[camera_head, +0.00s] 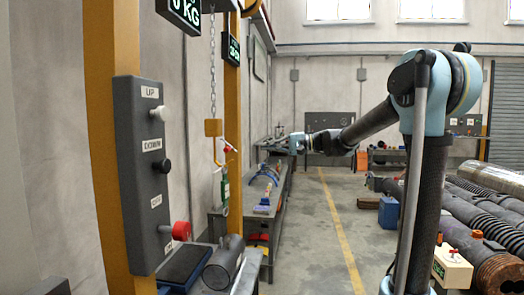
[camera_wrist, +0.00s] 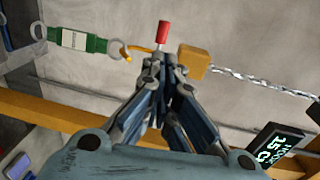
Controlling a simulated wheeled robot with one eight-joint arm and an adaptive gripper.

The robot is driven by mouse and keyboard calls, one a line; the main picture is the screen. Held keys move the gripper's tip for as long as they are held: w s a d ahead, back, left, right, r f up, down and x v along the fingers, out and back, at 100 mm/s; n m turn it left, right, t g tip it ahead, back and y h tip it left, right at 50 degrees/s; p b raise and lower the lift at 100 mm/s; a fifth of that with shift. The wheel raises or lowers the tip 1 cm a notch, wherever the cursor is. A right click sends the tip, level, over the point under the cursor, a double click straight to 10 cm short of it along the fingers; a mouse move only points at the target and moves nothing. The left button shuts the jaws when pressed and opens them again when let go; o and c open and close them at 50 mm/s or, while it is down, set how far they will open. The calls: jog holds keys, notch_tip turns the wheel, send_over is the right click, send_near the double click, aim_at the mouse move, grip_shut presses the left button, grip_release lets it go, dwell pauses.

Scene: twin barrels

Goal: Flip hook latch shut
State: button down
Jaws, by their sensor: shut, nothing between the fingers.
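A yellow hook block (camera_head: 213,127) hangs on a chain in the head view, with the hook and its red latch handle (camera_head: 229,147) just below it. In the wrist view the yellow block (camera_wrist: 194,62), part of the orange hook (camera_wrist: 136,51) and the red handle (camera_wrist: 163,32) show just beyond my fingertips. A green tag (camera_wrist: 83,41) with a metal ring at each end hangs at the hook. My gripper (camera_wrist: 161,62) is shut and empty, its tips close to the base of the red handle; I cannot tell whether they touch. My fingers hide part of the hook and latch.
The chain (camera_head: 212,70) hangs beside a yellow post (camera_head: 232,95). A grey control panel (camera_head: 146,170) with knobs stands at the near left. A long bench (camera_head: 283,190) runs below the arm. Pipes lie at the right, and the floor between is clear.

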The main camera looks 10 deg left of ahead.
jog(key=a+f, duration=0.1)
jog(key=a, duration=1.1)
jog(key=shift+s+f, duration=0.15)
jog(key=shift+s, duration=0.1)
